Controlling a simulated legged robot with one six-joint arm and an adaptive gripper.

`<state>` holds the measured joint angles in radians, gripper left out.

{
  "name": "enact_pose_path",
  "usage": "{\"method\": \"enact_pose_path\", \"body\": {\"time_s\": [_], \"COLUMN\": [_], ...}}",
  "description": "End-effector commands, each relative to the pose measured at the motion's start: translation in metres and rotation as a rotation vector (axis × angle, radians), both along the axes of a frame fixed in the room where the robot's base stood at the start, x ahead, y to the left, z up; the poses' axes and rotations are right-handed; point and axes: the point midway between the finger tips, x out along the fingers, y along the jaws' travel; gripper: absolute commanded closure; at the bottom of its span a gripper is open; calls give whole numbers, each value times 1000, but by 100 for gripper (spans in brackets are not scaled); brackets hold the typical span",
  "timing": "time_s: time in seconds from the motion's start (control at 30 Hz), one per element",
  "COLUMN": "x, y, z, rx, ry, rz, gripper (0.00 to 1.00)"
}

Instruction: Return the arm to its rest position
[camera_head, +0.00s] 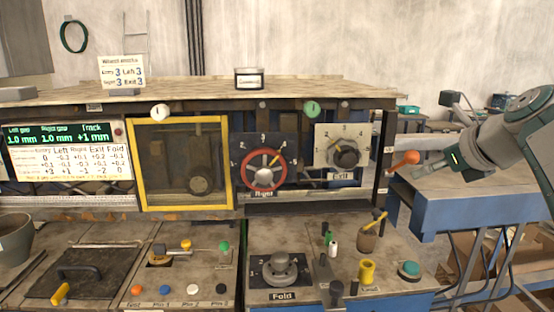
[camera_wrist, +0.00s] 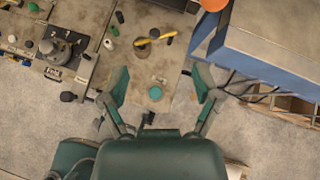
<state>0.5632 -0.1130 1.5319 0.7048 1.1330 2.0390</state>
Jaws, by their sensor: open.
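My arm (camera_head: 500,143) reaches in from the right edge in the head view, in front of the blue side table. My gripper (camera_wrist: 162,82) shows in the wrist view with its two green-padded fingers spread wide apart. Nothing is between the pads that it holds; the console's teal button (camera_wrist: 155,92) shows below in the gap. An orange-knobbed lever (camera_head: 405,158) stands at the machine's right post, close to the arm's end in the head view. Its orange knob (camera_wrist: 213,4) also shows at the top of the wrist view, apart from the fingers. The fingertips are hard to make out in the head view.
The blue side table (camera_head: 470,190) lies to the right, under and behind my arm. The machine's console (camera_head: 395,262) carries a Fold dial (camera_head: 280,270), a cup with a yellow-handled tool (camera_head: 368,236) and several small pegs.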

Motion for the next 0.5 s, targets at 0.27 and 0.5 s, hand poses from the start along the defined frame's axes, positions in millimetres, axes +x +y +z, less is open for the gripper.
{"method": "enact_pose_path", "body": {"time_s": [0.27, 0.5], "x": [-52, -107], "y": [71, 112], "z": [-65, -126], "rx": [-576, -1044], "ry": [1, -31], "rz": [515, 1032], "gripper": [19, 19]}}
